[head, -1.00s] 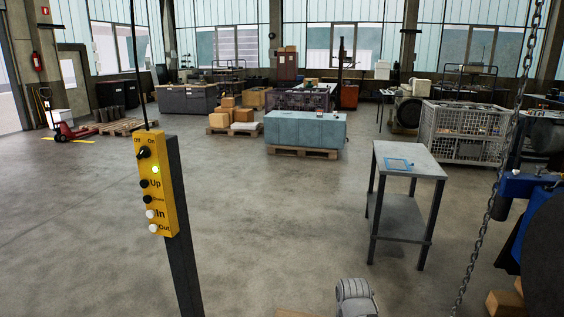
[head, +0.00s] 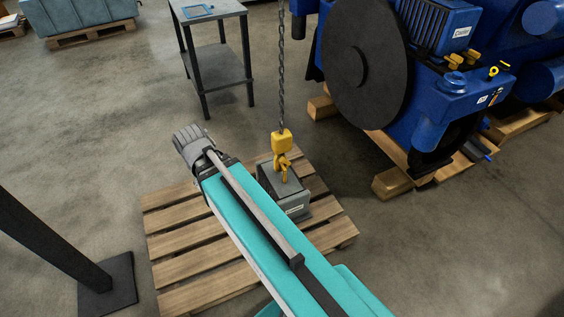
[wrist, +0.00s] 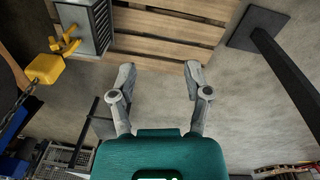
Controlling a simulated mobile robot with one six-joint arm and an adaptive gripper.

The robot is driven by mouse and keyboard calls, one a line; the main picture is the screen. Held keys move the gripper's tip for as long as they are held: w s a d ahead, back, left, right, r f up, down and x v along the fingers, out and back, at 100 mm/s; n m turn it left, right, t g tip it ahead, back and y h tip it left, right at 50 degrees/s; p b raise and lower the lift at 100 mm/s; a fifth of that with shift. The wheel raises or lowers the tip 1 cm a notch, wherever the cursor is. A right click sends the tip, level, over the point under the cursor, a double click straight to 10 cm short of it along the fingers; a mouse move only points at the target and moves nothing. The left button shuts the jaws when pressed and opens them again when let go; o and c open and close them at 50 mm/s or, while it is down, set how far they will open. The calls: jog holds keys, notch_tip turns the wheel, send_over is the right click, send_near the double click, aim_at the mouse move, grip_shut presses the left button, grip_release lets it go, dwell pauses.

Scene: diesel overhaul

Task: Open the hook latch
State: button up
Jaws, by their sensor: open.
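The yellow hook (head: 284,163) hangs from a yellow hook block (head: 281,140) on a chain, right at a grey metal block (head: 297,205). I cannot tell whether the hook's latch is open or shut, or whether it passes through anything on the block. In the wrist view the hook (wrist: 68,42) is at the upper left, beside the grey block (wrist: 90,22). My gripper (wrist: 160,74) is open and empty, with its two fingers apart. It is to the right of the hook in that view and not touching it. The head view does not show its fingers clearly.
The grey block stands on a wooden pallet (head: 182,238). The chain (head: 281,75) rises above the hook. A blue engine with a dark disc (head: 362,62) stands at the right. A small table (head: 222,54) stands behind. A dark post on a base plate (head: 112,285) stands at the left.

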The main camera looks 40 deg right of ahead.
jog(key=w+d+f+m+t+h+b, duration=0.1)
jog(key=w+d+f+h+b, duration=0.1)
jog(key=w+d+f+b, duration=0.4)
jog(key=w+d+f+t+h+b, duration=0.1)
jog(key=w+d+f+h+b, duration=0.1)
jog(key=d+f+b, duration=0.6)
jog(key=h+b, duration=0.4)
jog(key=b, duration=1)
send_near(285, 161)
jog(key=shift+s+a+r+t, duration=0.1)
jog(key=shift+a+r+t, duration=0.3)
jog(key=shift+a, duration=0.35)
jog(key=shift+r, duration=0.1)
jog(key=shift+d, duration=0.1)
jog(key=b+x, duration=0.8)
jog(key=x, duration=0.3)
jog(key=shift+d+f, duration=0.1)
jog(key=shift+f, duration=0.4)
jog(key=shift+d+f+b, duration=0.6)
jog(key=shift+d+b, duration=0.1)
jog(key=shift+b, duration=0.15)
